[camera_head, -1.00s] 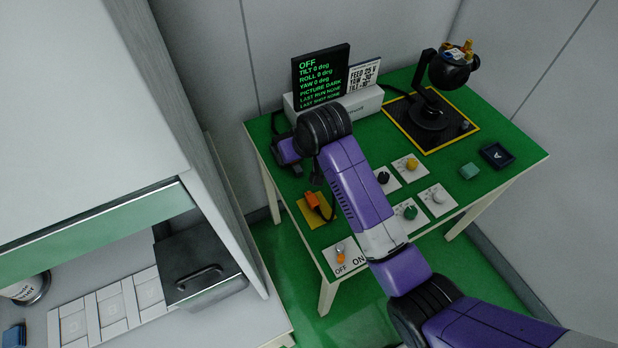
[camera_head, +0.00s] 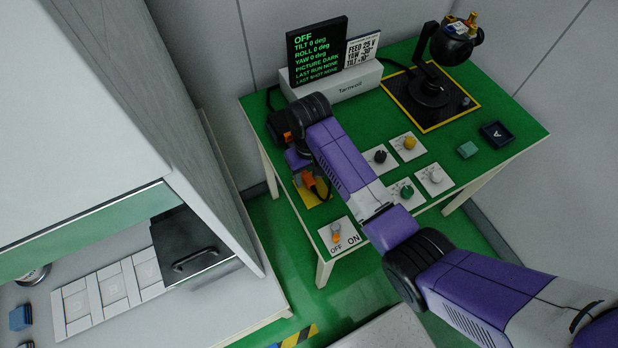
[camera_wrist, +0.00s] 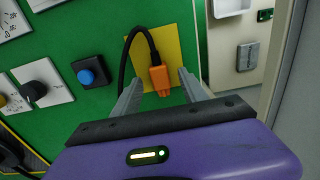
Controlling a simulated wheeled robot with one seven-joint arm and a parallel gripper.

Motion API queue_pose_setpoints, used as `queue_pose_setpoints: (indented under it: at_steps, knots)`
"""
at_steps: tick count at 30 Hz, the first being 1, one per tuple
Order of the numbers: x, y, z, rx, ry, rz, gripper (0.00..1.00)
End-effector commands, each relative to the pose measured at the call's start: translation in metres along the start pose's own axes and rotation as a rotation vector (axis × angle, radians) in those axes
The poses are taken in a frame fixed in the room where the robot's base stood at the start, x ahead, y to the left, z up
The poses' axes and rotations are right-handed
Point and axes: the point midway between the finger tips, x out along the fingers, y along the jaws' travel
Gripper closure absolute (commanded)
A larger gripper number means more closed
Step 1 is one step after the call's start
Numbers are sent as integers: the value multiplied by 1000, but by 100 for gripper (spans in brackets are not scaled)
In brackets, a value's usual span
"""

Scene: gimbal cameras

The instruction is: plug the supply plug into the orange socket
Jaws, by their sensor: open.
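The orange supply plug (camera_wrist: 159,81) lies on a yellow plate (camera_wrist: 171,45) on the green table, with a black cable looping from its end. The plug (camera_head: 312,183) also shows in the head view, partly behind my arm. In the wrist view my gripper (camera_wrist: 159,77) is open, with one grey finger on each side of the plug and gaps visible between. I cannot tell how high the fingertips are above the plate. In the head view the fingers are hidden by my wrist. I cannot make out the orange socket in either view.
A box with a blue button (camera_wrist: 89,74) stands left of the plate in the wrist view. Several knob panels (camera_head: 408,146), an OFF/ON switch (camera_head: 336,234), a display (camera_head: 317,52) and a camera gimbal (camera_head: 433,88) share the table. A grey cabinet (camera_head: 205,150) stands at left.

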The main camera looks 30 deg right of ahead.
Motion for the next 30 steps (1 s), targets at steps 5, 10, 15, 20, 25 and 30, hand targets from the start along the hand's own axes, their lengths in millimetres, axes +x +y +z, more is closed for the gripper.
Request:
queue_pose_setpoints:
  at_steps: [5, 10, 15, 20, 25, 30]
  knots:
    - [13, 0, 0, 0, 0, 0, 49]
    - [14, 0, 0, 0, 1, 0, 49]
    - [14, 0, 0, 0, 1, 0, 75]
    - [13, 0, 0, 0, 1, 0, 100]
    - [13, 0, 0, 0, 1, 0, 100]
    - [12, 0, 0, 0, 1, 0, 100]
